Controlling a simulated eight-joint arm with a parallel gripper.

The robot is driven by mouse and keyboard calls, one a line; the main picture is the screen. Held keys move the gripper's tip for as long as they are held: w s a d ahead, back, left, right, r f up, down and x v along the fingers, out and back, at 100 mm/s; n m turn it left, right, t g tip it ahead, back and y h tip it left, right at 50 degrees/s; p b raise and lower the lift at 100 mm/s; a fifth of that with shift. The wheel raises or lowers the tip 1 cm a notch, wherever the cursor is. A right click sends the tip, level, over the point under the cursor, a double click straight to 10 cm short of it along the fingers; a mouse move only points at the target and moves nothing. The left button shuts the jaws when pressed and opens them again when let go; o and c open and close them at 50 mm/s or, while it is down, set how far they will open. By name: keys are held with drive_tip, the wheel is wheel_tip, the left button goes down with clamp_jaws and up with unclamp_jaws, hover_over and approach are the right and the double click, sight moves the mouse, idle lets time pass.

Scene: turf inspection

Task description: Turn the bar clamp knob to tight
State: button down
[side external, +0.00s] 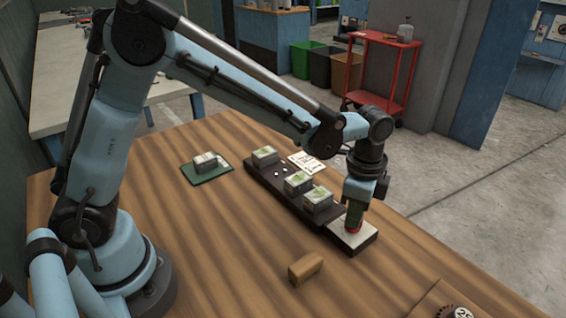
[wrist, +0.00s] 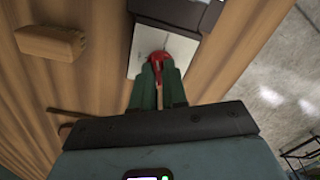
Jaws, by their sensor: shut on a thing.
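The red knob (side external: 353,231) sits on a pale plate (side external: 342,238) on a dark block at the right end of a long dark strip. It also shows in the wrist view (wrist: 158,59), above the pale plate (wrist: 144,39). My gripper (side external: 354,223) points down over it, its green fingers (wrist: 160,76) shut on the knob's two sides. The fingers hide part of the knob. Any marks for tight or loose on it cannot be made out.
The dark strip (side external: 261,180) carries several grey blocks with green tops. A wooden block (side external: 306,268) lies in front. A green mat (side external: 216,173) with a small block lies at the back left. A dark numbered dial (side external: 455,312) is at the lower right. Bare table lies between.

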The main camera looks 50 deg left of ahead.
drive_tip(key=m, duration=0.4)
drive_tip(key=shift+m, duration=0.4)
idle(0.4)
drive_tip(key=c, duration=1.2)
unclamp_jaws()
drive_tip(key=shift+o, duration=0.2)
drive_tip(key=shift+r, duration=0.1)
wheel_tip(320, 180, up, 12)
drive_tip(key=shift+a, duration=0.1)
